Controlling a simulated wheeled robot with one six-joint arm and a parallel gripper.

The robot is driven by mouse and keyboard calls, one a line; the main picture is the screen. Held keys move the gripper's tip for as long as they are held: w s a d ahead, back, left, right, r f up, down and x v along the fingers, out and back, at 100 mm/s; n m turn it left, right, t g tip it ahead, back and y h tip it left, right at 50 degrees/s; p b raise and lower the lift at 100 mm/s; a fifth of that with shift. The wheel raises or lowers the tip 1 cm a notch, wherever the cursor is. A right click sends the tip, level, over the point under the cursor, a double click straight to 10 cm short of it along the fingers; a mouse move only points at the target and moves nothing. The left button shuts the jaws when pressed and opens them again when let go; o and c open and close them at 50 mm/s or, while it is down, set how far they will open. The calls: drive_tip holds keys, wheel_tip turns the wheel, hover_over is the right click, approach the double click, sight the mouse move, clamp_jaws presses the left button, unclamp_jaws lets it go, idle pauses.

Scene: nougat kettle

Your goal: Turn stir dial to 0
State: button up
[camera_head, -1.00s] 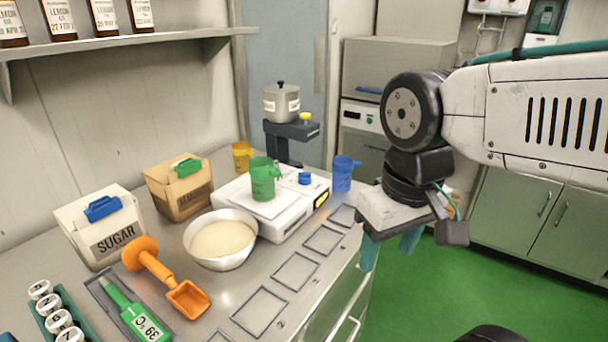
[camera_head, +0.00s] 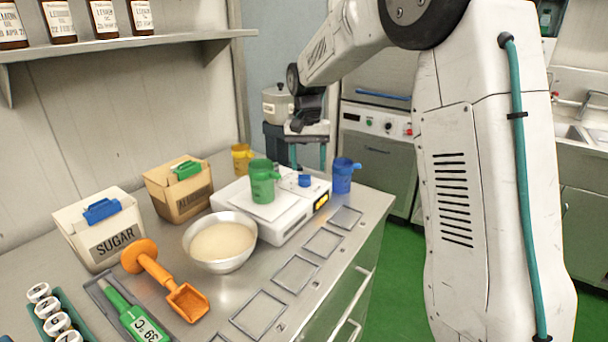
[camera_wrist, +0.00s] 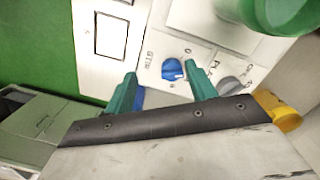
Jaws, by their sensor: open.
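The blue dial (camera_head: 305,180) sits on top of the white machine (camera_head: 283,222), behind and right of the green cup (camera_head: 263,182). In the wrist view the dial (camera_wrist: 172,69) shows a small pale mark, with lettering beside it too small to read surely. My gripper (camera_head: 309,165) is open and empty, fingers pointing down, above and just behind the dial in the head view. In the wrist view the dial appears between the teal fingertips of my gripper (camera_wrist: 161,70), seemingly below them; I see no contact. A grey dial (camera_wrist: 230,84) lies right of it.
The blue cup (camera_head: 343,176) stands right of the machine; the yellow cup (camera_head: 242,157) stands behind it at left. The pot (camera_head: 276,104) is behind my gripper. A bowl of pale contents (camera_head: 221,242) is in front. Empty outlined squares (camera_head: 296,273) line the counter's right edge.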

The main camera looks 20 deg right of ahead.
sight(304, 179)
drive_tip(key=w+r, duration=0.2)
drive_tip(key=w, duration=0.1)
drive_tip(key=shift+d+m+t, duration=0.15)
drive_tip(key=shift+m+t, duration=0.25)
drive_tip(key=shift+s+r+m, duration=0.1)
drive_tip(key=shift+r+m, duration=0.05)
drive_tip(key=shift+m, duration=0.15)
wheel_tip(304, 179, down, 8)
drive_tip(key=shift+r, duration=0.1)
drive_tip(key=c, duration=1)
